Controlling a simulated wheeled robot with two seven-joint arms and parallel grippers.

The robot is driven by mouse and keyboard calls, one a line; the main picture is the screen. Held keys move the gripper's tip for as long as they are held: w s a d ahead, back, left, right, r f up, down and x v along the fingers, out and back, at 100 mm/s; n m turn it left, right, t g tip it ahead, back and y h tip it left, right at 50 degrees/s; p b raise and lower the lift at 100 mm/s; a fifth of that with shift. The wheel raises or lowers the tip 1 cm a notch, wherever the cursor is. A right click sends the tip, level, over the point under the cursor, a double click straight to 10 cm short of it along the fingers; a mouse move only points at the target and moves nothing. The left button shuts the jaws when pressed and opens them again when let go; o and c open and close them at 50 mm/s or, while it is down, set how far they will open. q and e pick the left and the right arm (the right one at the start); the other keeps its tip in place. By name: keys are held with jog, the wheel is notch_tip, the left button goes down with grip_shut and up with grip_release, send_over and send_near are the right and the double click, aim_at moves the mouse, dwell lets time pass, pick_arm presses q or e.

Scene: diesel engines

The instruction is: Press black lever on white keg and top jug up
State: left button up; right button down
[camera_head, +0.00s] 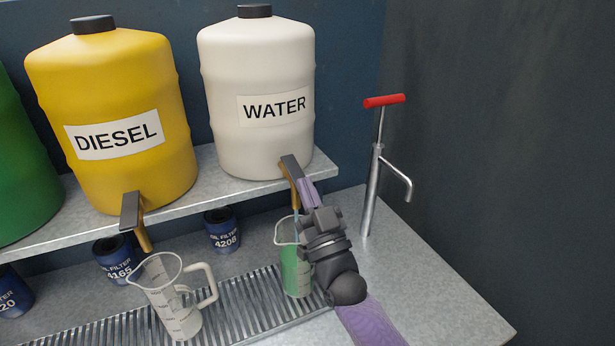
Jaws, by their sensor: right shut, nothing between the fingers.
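The white keg (256,150) labelled WATER stands on the shelf at the top centre. Its black lever (291,166) sits over a brass-coloured spout at the keg's lower front. My right gripper (304,184) is shut with nothing between its fingers, its tips at or touching the lever; exact contact is hard to tell. A clear jug (291,268) with green liquid or tint stands on the grate below that spout, partly hidden by my right arm. My left gripper is not in view.
A yellow DIESEL keg (120,170) and a green keg (20,180) stand to the left. An empty clear jug (172,299) stands on the grate (245,310). Oil filters (222,232) sit under the shelf. A red-handled pump (376,180) stands right; the counter beyond it is clear.

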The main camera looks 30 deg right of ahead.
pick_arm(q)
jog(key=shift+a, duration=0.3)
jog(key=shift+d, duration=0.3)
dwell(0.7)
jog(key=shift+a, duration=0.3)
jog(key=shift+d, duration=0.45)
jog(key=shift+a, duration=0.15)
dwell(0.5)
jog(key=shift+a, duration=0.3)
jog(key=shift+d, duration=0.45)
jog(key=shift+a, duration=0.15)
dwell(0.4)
